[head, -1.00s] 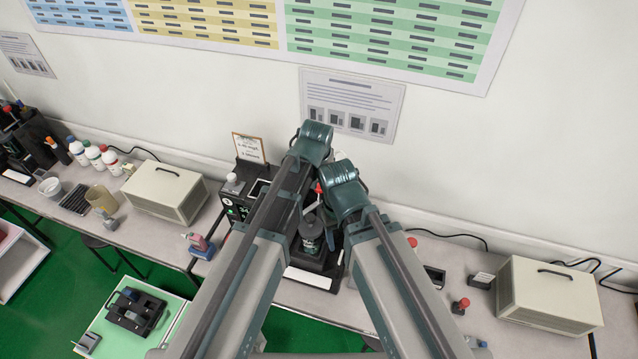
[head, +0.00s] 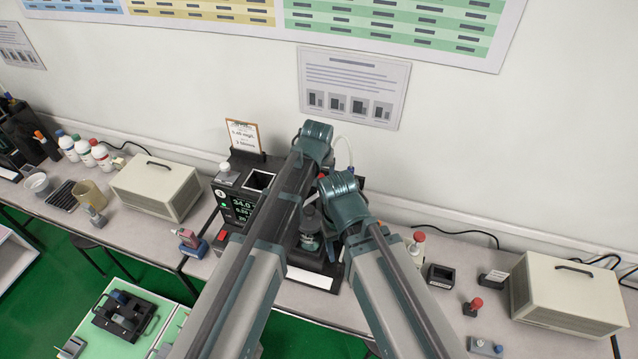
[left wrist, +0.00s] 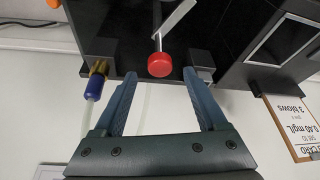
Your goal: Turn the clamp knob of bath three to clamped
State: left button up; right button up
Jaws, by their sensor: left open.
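A red round knob cap (left wrist: 160,65) shows in the left wrist view, with a pale flat bar behind it, against a black housing (left wrist: 225,30). My left gripper (left wrist: 158,80) is open, with one finger on each side of the red cap and gaps between; it holds nothing. I cannot tell the knob's setting. In the head view, a black bath unit (head: 240,207) with a lit display stands at the middle of the bench, partly hidden by my arms. A small red spot (head: 321,175) shows between them.
A blue-tipped brass fitting (left wrist: 95,82) is beside the left finger. A clipboard card (head: 243,136) stands behind the unit. Beige boxes (head: 157,188) (head: 568,293) stand on the bench to either side. A red-topped item (head: 472,306) and a dark block (head: 440,277) are at right.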

pick_arm(q)
jog(key=shift+b+x, duration=0.85)
jog(key=shift+x, duration=0.6)
pick_arm(e)
notch_tip(320, 180, down, 3)
jog(key=shift+r, duration=0.15)
pick_arm(q)
grip_shut()
